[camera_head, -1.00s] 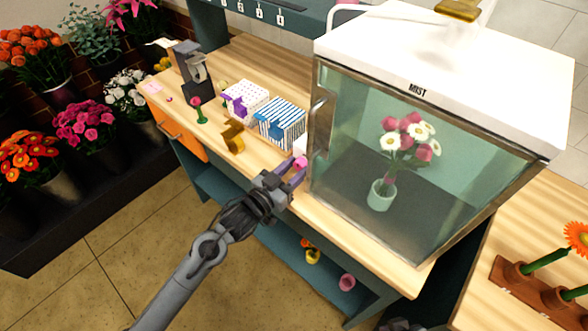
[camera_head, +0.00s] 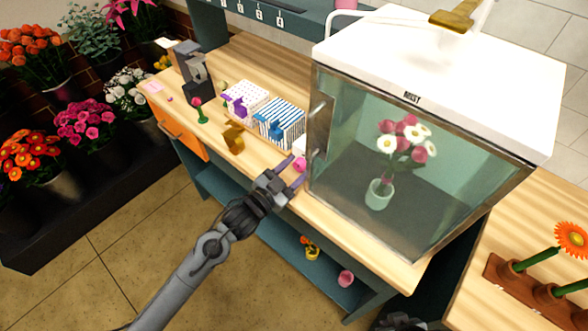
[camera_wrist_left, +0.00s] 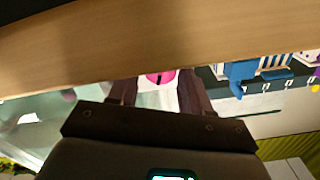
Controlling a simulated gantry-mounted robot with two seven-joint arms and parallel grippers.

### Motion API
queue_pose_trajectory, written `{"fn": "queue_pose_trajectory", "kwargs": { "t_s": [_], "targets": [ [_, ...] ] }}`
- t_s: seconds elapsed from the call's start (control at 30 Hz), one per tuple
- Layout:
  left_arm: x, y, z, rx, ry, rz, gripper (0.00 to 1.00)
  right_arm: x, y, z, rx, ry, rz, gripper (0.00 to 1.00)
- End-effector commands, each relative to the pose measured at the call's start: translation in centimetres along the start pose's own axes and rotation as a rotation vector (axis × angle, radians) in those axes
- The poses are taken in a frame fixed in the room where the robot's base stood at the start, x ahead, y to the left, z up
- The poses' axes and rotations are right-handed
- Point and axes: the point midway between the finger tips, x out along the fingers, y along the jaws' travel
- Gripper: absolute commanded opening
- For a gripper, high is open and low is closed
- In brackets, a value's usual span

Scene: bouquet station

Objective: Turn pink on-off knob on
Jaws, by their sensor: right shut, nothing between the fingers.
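The round pink knob (camera_head: 300,164) is on the white box beside the left side of the glass-fronted mist cabinet (camera_head: 425,165). In the left wrist view the pink knob (camera_wrist_left: 160,77) shows between my two fingers, with a darker mark on its face. My left gripper (camera_head: 291,173) is open, its fingers pointing at the knob, with gaps beside it. I cannot tell whether the fingers reach around it. The knob's turn position is too small to read. My right gripper (camera_head: 400,325) barely shows at the bottom edge of the head view, shut and empty.
A vase of flowers (camera_head: 379,193) stands inside the cabinet. A blue striped box (camera_head: 281,124), a dotted box (camera_head: 244,99) and a brass tape holder (camera_head: 233,139) sit on the bench left of the knob. The cabinet's door handle (camera_head: 318,121) is close to my left gripper.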

Motion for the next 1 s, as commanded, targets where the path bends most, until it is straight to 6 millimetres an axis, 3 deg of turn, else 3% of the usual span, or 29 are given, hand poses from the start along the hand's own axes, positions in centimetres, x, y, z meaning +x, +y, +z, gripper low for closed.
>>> {"fn": "queue_pose_trajectory", "kwargs": {
  "t_s": [0.37,0.8,1.0],
  "targets": [
    [-1.2,-0.1,0.0,-0.001,-0.002,0.000,0.48,-0.3,-0.2,-0.1,0.008,0.001,-0.006,0.00],
    [-8.4,0.0,0.0,0.000,-0.002,0.001,0.48,-1.4,-0.1,-0.5,0.006,0.001,-0.005,0.00],
    [-10.3,0.0,0.0,0.000,-0.001,0.000,0.48,-1.6,0.0,-0.5,0.001,0.000,-0.001,0.00]
  ]
}}
